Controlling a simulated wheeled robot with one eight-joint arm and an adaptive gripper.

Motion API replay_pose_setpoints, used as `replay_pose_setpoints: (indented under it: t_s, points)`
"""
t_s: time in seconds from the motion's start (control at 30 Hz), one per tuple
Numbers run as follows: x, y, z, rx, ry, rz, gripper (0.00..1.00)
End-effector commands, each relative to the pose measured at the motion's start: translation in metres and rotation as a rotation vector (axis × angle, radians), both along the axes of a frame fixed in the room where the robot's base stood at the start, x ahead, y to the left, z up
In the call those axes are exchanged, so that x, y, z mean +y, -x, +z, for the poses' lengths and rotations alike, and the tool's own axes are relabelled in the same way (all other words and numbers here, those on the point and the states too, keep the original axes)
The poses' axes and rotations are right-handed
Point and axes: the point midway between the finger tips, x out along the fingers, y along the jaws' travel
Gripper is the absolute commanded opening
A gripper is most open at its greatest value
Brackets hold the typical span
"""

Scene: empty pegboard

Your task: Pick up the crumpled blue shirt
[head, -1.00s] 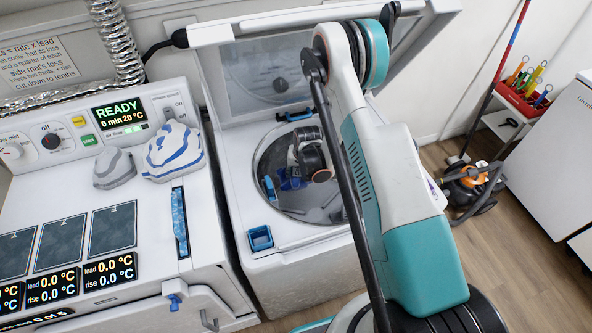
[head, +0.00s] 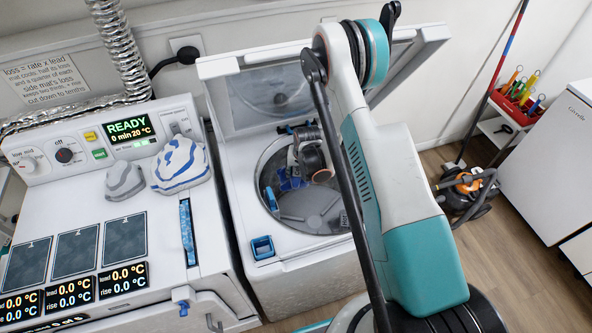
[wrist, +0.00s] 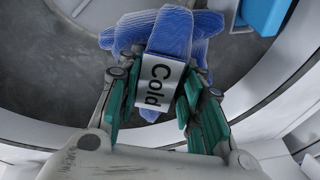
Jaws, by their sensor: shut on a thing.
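The crumpled blue shirt (head: 291,183) is inside the open tub of the top-loading washer (head: 268,225) in the head view. In the wrist view the blue ribbed shirt (wrist: 172,33) fills the space beyond my fingers, with a white tag reading "Cold" on it. My gripper (wrist: 157,92) has its teal fingers on both sides of the tagged part and is shut on the shirt. In the head view my gripper (head: 306,160) reaches down into the tub, and part of the shirt is hidden. I cannot tell whether the shirt touches the tub floor.
The raised lid (head: 260,95) stands behind the tub, and the tub rim surrounds my gripper. A light-blue piece (head: 271,199) sits at the tub's left side. A panel-topped machine (head: 140,225) with two striped lumps (head: 181,165) stands left. A vacuum (head: 468,190) is on the floor at right.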

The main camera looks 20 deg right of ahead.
Motion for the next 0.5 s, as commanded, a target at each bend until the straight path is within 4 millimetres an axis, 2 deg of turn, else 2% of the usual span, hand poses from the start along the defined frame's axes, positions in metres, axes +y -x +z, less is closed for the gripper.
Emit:
replay_pose_setpoints:
  t_s: [0.03,0.5]
  points:
    - [0.0,0.0,0.007,0.0,0.0,0.0,0.05]
    - [0.0,0.0,0.041,0.0,0.0,0.0,0.05]
